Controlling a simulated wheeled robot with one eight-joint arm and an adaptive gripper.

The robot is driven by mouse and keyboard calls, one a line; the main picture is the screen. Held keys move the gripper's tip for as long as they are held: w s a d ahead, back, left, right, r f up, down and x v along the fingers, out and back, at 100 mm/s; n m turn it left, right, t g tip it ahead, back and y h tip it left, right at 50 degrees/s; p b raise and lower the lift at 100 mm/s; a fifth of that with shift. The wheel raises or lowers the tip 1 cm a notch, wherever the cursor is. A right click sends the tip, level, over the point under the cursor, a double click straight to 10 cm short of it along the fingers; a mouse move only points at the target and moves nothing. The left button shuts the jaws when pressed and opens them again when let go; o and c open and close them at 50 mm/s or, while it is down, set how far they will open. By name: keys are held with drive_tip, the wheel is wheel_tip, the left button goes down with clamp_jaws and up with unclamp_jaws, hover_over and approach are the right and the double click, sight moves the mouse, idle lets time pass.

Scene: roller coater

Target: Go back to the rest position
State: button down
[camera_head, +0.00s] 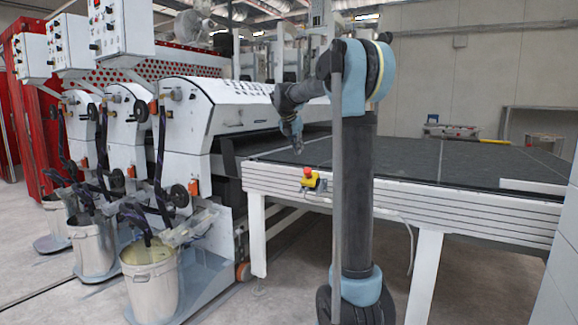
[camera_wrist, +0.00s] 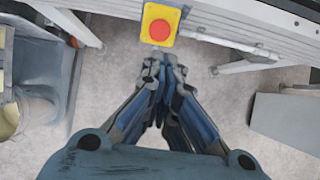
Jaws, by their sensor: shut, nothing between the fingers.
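My gripper (camera_wrist: 163,66) is shut and empty in the wrist view, its fingertips together and pointing up the picture. In the head view my gripper (camera_head: 297,140) hangs at the end of my folded arm, left of the arm's upright part and in front of the dark conveyor table. A yellow box with a red emergency stop button (camera_wrist: 159,26) lies just beyond the fingertips in the wrist view. The same red button (camera_head: 308,172) is on the white side rail of the table in the head view. I cannot tell the gap between fingertips and button.
The conveyor table (camera_head: 420,160) fills the right side, on white legs. The white roller coater machines (camera_head: 215,108) stand to the left, with metal buckets (camera_head: 150,283) at their feet. A grey floor (camera_head: 50,295) is open at the front left.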

drive_tip(key=s+d+f+m+g+y, duration=0.1)
drive_tip(key=s+d+f+m, duration=0.15)
drive_tip(key=s+m, duration=0.45)
drive_tip(key=s+d+f+m, duration=0.1)
drive_tip(key=s+f+m, duration=0.25)
drive_tip(key=s, duration=0.85)
drive_tip(key=s+d+f+m+g+y, duration=0.15)
drive_tip(key=s+f+m, duration=0.25)
drive_tip(key=s, duration=0.5)
drive_tip(key=s+a+f+m+y, duration=0.1)
drive_tip(key=s+f+m, duration=1.3)
drive_tip(key=s+f, duration=0.6)
drive_tip(key=s, duration=0.2)
drive_tip(key=shift+s+f, duration=0.2)
drive_tip(key=shift+s, duration=0.2)
drive_tip(key=shift+g, duration=0.25)
drive_tip(key=shift+w+f, duration=0.2)
drive_tip(key=shift+w, duration=0.25)
drive_tip(key=shift+s+r, duration=0.1)
